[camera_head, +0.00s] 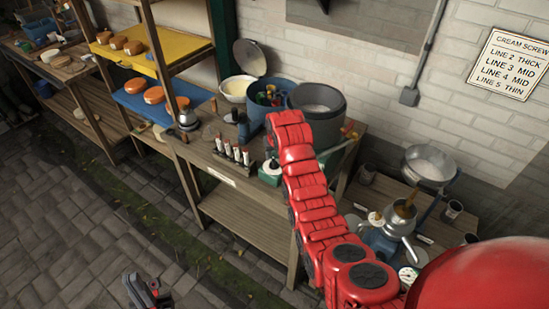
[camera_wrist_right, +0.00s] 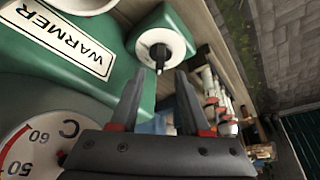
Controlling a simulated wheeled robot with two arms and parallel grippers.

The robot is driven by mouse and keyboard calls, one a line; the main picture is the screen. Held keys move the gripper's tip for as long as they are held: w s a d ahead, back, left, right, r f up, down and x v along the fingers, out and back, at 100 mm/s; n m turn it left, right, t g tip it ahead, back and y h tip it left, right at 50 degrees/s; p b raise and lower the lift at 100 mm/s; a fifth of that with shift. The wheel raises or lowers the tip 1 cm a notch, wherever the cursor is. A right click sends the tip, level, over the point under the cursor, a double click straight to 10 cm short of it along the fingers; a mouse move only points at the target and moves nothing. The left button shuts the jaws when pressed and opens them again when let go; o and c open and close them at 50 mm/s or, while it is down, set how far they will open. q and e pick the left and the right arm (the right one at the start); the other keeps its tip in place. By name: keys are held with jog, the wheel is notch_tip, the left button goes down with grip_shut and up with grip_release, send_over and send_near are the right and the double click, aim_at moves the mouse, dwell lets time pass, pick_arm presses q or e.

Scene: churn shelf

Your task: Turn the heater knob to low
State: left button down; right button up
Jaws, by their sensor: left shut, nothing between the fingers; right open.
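The green warmer (camera_wrist_right: 100,20) with its WARMER label fills the left of the right wrist view. A white round knob (camera_wrist_right: 172,40) with a dark middle part sits on its green face. My right gripper (camera_wrist_right: 160,73) is open, its two fingers just below the knob in that view, with a gap between them. I cannot tell whether they touch it. In the head view my red right arm reaches over the bench and hides most of the warmer (camera_head: 270,174) and the right gripper. My left gripper (camera_head: 150,292) is shut and empty, low over the paved floor.
A temperature dial (camera_wrist_right: 35,145) is close on the left in the wrist view. A grey pot (camera_head: 318,98) and a blue tub (camera_head: 262,108) stand behind the arm. Several red-and-white tubes (camera_head: 232,152) stand left of the warmer. A cream separator (camera_head: 400,215) is at right.

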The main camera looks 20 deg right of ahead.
aim_at(274, 160)
jog(key=shift+p+x, duration=0.55)
jog(key=shift+x, duration=1.5)
grip_shut()
